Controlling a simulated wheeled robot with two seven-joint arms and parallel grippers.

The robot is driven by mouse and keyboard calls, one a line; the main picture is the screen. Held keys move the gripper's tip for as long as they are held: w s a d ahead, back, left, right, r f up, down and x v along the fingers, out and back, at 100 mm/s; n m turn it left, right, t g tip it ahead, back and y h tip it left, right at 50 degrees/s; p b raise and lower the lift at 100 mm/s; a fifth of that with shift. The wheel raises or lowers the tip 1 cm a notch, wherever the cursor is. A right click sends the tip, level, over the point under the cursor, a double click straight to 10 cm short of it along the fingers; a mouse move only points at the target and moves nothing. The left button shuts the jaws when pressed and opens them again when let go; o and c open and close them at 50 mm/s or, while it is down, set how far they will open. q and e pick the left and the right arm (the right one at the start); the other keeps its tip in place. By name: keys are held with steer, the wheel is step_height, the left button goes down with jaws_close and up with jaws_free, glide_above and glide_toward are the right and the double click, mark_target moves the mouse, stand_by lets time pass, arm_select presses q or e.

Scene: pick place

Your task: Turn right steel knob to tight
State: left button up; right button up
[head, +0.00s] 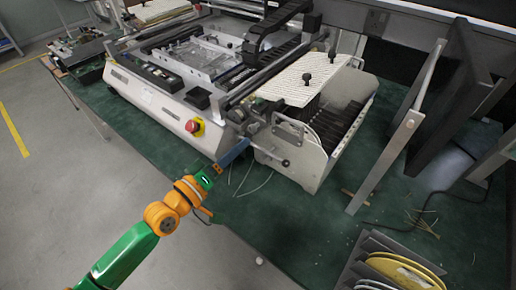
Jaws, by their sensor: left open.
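A white bench machine (160,100) stands on the green table. At its near right corner are small steel fittings (252,128), too small and crowded to tell which one is the right steel knob. A lever with a dark round end (285,162) sticks out by the white side plate. My left gripper (214,192), on the green and orange arm, is open and appears empty. My right gripper is out of view.
A red emergency button (195,127) is on the machine's front. A perforated cream plate (300,80) with black knobs sits on its right part. Yellow discs (405,272) are in a rack at the bottom right. A metal post (395,150) leans at right.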

mark_target(252, 132)
arm_select(q)
steer(key=x, duration=0.4)
steer(key=a+x, duration=0.1)
steer(key=x, duration=0.1)
steer(key=shift+w+d, duration=0.2)
steer(key=shift+w, duration=0.3)
steer(key=shift+d, duration=0.15)
steer(key=shift+c, duration=0.3)
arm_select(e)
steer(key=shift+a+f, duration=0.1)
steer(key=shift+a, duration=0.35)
